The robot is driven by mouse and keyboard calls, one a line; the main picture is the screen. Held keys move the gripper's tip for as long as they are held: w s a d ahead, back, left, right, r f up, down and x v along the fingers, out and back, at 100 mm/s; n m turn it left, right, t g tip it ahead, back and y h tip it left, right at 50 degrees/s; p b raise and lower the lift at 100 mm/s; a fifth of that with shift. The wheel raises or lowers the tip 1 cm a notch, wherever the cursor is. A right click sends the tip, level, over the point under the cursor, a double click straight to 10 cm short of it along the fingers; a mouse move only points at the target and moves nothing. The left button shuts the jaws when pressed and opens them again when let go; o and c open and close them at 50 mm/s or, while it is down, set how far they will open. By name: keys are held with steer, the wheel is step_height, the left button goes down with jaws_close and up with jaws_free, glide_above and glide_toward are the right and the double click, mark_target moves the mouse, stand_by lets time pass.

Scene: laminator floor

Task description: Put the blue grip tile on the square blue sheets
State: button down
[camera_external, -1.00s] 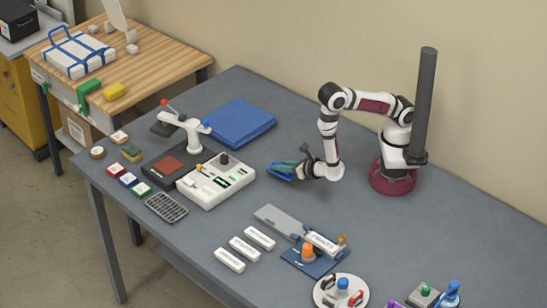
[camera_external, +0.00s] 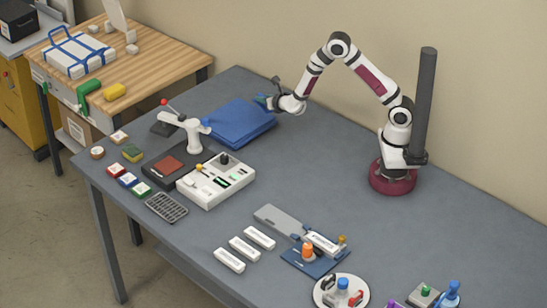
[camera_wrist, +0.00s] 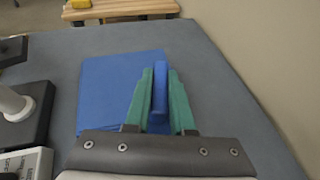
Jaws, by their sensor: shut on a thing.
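The square blue sheets (camera_external: 238,124) lie flat in a stack on the far left part of the grey table. They also show in the wrist view (camera_wrist: 105,88), ahead and left of my fingers. My gripper (camera_external: 264,101) is at the right far edge of the stack. In the wrist view, my gripper's green fingers (camera_wrist: 160,92) are shut on the blue grip tile (camera_wrist: 160,88), which shows as a narrow upright blue strip between them. The tile appears over the right edge of the sheets; its height above them I cannot tell.
A white lever press (camera_external: 190,132) and a white control box (camera_external: 217,180) stand left and in front of the sheets. The wall (camera_external: 330,40) rises behind the table. The grey table (camera_external: 320,150) is clear right of the sheets.

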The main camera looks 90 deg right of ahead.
steer(key=s+d+r+h, duration=0.1)
steer(key=s+d+r, duration=0.1)
steer(key=d, duration=0.6)
glide_above(242, 123)
steer(key=shift+m+g, duration=0.4)
step_height(242, 123, down, 7)
steer(key=shift+f, duration=0.15)
step_height(242, 123, down, 3)
steer(key=shift+a+f, duration=0.1)
steer(key=shift+f, duration=0.35)
steer(key=c, duration=0.8)
jaws_free()
steer(key=shift+f, duration=0.1)
steer(key=shift+o, duration=0.2)
